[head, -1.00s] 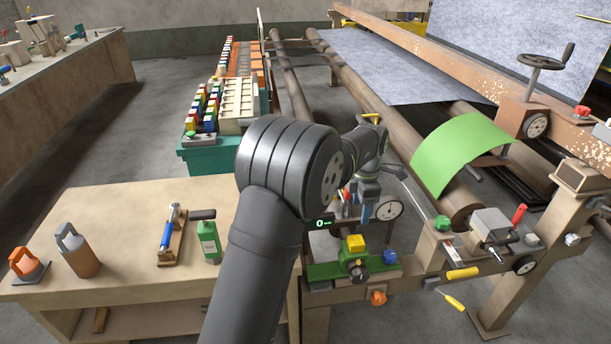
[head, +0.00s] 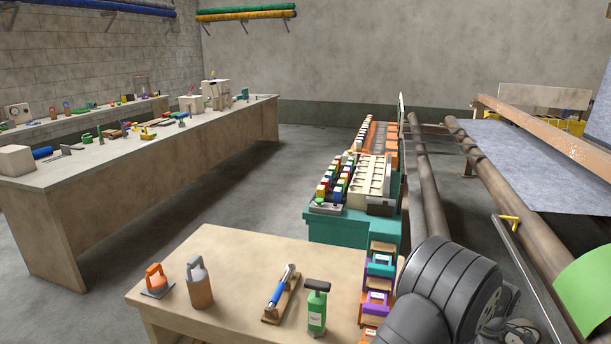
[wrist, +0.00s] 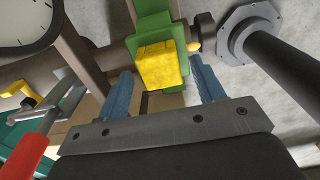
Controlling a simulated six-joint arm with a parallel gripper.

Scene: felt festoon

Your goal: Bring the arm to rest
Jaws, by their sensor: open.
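My gripper (wrist: 164,82) shows in the wrist view with its two blue fingers spread wide and nothing gripped between them. A yellow block (wrist: 161,66) on a green fixture (wrist: 153,24) appears past the fingertips, in the gap between them; I cannot tell how far off it is. In the head view my dark arm fills the lower right, and my gripper is out of the picture.
In the head view a wooden bench (head: 235,270) with tools stands in front, with a green bottle (head: 317,308) near my arm. A roller machine (head: 430,170) lies right. The wrist view shows a dial (wrist: 25,25) and a red handle (wrist: 25,155).

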